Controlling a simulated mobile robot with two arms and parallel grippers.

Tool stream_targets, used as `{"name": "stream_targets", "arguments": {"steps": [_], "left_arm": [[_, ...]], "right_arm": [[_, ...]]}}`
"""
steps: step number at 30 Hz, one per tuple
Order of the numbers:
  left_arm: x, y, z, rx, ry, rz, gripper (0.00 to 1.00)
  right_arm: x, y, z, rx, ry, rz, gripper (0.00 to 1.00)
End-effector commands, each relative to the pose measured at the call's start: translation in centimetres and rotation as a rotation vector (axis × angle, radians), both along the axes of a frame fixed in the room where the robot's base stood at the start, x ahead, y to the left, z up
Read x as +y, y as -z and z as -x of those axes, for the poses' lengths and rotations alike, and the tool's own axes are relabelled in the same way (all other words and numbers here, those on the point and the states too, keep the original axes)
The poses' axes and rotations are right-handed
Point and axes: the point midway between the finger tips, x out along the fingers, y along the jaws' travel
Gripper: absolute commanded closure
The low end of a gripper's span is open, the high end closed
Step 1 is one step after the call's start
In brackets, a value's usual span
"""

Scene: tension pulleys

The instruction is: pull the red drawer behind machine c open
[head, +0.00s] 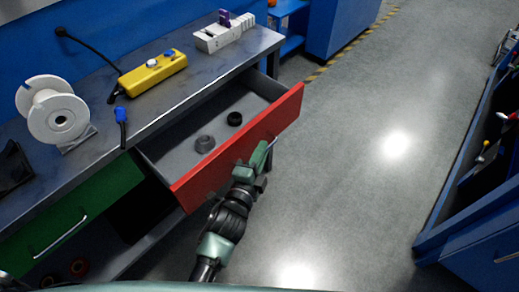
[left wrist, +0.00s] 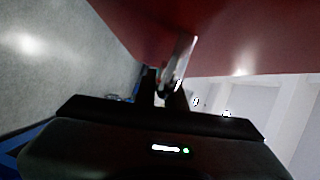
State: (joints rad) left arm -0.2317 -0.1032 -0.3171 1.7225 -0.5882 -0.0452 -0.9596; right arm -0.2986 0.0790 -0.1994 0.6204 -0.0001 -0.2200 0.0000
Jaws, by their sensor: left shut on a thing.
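The red drawer (head: 238,152) is pulled out from under the workbench in the head view, and its inside shows. Two dark round parts lie in it, a grey one (head: 205,144) and a black one (head: 234,119). My left gripper (head: 267,156) is at the drawer's front, shut on its metal handle (head: 271,150). In the left wrist view the red drawer front (left wrist: 245,40) fills the top, and the handle (left wrist: 180,62) runs down between the fingers (left wrist: 168,90). My right gripper is not in view.
The workbench (head: 150,110) carries a white spool (head: 56,112), a yellow control box (head: 152,75) and a white block (head: 222,36). A green drawer (head: 70,213) is shut at left. Open grey floor (head: 350,150) lies at right, before a blue rack (head: 470,200).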

Motion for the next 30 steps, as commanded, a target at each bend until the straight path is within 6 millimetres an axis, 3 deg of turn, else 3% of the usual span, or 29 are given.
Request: {"name": "stream_targets", "arguments": {"steps": [4, 5, 6, 7, 17, 30], "left_arm": [[0.1, 0.2, 0.1, 0.004, 0.0, -0.001, 1.0], [0.0, 0.2, 0.0, 0.004, 0.0, -0.001, 0.81], [0.1, 0.2, 0.0, 0.003, 0.0, -0.001, 0.7], [0.1, 0.2, 0.0, 0.003, 0.0, -0.001, 0.68], [0.1, 0.1, 0.2, 0.002, 0.0, -0.001, 0.68], [1.9, -0.3, 6.5, 0.004, 0.0, -0.001, 0.68]], "right_arm": [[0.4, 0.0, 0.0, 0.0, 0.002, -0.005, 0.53], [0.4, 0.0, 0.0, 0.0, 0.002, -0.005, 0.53], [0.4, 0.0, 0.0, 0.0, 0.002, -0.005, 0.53], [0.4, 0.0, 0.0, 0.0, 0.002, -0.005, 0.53], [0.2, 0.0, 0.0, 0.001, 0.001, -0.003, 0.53], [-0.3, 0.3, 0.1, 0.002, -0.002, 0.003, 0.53]]}}
